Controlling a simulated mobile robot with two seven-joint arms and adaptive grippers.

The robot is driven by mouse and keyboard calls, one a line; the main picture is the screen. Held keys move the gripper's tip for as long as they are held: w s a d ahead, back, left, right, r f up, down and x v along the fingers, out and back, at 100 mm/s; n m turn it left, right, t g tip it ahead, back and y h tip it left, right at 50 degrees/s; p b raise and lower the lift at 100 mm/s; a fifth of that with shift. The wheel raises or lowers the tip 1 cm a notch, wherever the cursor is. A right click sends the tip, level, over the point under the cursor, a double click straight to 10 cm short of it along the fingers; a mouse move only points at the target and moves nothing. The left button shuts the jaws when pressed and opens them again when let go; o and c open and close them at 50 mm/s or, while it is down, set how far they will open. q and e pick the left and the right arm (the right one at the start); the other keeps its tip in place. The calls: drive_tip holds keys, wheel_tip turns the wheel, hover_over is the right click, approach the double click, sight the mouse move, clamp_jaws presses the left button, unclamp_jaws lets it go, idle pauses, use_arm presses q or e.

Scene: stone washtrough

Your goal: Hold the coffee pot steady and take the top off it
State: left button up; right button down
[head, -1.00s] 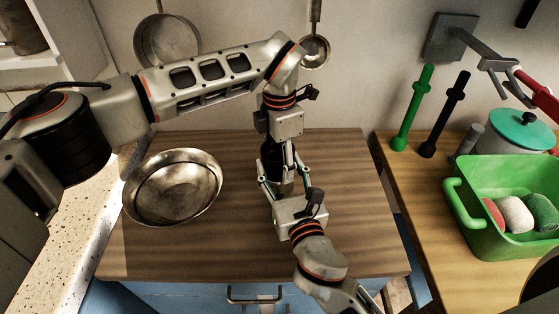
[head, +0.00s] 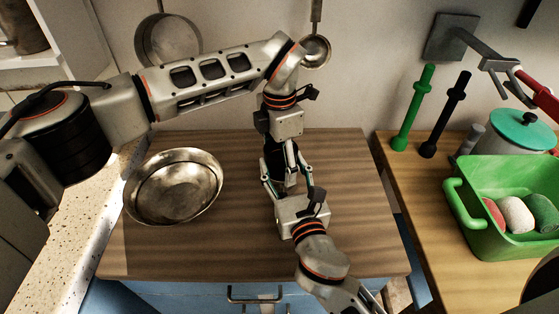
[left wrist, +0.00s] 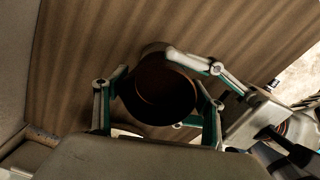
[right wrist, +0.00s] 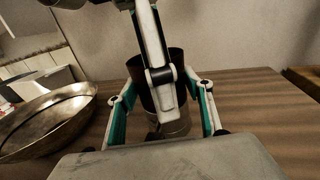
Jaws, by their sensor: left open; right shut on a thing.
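The coffee pot (right wrist: 178,127) stands on the wooden worktop, with a metallic lower part and a dark upper part (right wrist: 146,92). In the left wrist view, I look down into the pot's dark round upper part (left wrist: 160,100); no separate top can be made out. In the head view the pot (head: 273,160) is mostly hidden by my grippers. My right gripper (right wrist: 163,112) is shut on the pot from the front, a finger on each side of it. My left gripper (head: 284,160) is above the pot, pointing down, its open fingers around the upper part.
A metal bowl (head: 173,188) sits left on the worktop (head: 345,190). A green crate (head: 470,225) with several rounded items, a teal-lidded pot (head: 510,135) and two upright rods stand on the right-hand counter. Pans hang on the back wall. The worktop's right side is free.

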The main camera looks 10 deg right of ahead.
use_arm(q)
drive_tip(key=shift+r, duration=2.3)
drive_tip(key=shift+c, duration=0.2)
use_arm(e)
drive_tip(key=shift+a, duration=0.15)
use_arm(q)
wheel_tip(320, 180, up, 2)
drive_tip(key=m, duration=0.3)
drive_tip(key=shift+r, duration=0.1)
drive_tip(key=shift+r+m, duration=0.45)
drive_tip(key=shift+m, duration=0.45)
drive_tip(key=shift+f, duration=3.9)
drive_tip(key=c, duration=1.2)
drive_tip(key=n, duration=0.4)
drive_tip(key=shift+c, duration=0.2)
